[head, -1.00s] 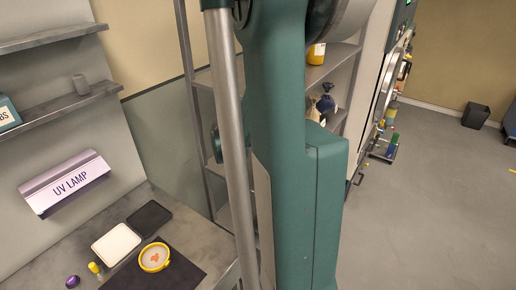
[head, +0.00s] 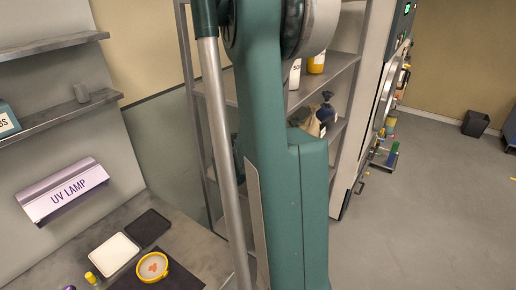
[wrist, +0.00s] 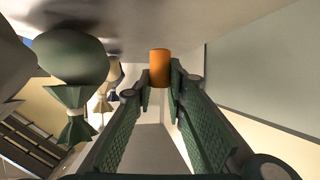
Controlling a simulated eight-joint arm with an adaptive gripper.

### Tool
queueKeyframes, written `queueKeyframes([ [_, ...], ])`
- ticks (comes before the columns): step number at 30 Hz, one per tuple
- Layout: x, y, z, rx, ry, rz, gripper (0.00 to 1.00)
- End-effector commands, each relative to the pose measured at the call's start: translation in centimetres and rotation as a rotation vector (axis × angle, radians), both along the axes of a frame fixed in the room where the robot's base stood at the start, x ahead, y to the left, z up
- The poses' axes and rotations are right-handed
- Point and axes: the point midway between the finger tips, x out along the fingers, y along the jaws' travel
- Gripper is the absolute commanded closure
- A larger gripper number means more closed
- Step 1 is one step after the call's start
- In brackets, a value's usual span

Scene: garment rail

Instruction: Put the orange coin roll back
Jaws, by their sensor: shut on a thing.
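The orange coin roll (wrist: 160,68) is a short orange cylinder in the wrist view. My gripper (wrist: 161,80) is shut on it, with the roll between the tips of its green textured fingers. The roll projects beyond the fingertips, and its lower part is hidden between them. In the head view neither the roll nor the gripper shows; only my teal arm fills the middle.
In the head view, a shelf unit (head: 345,75) with bottles stands behind my arm. A UV lamp (head: 65,190) is above the left bench.

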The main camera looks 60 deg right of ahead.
Motion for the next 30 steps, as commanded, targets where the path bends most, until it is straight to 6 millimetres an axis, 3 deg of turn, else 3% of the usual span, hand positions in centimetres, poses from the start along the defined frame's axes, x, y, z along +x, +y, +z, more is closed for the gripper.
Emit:
queueKeyframes([
  [8,0.0,0.0,-0.2,0.0,0.0,0.0,1.0],
  [21,0.0,0.0,-3.8,0.0,0.0,0.0,1.0],
  [30,0.0,0.0,-4.1,0.0,0.0,0.0,1.0],
])
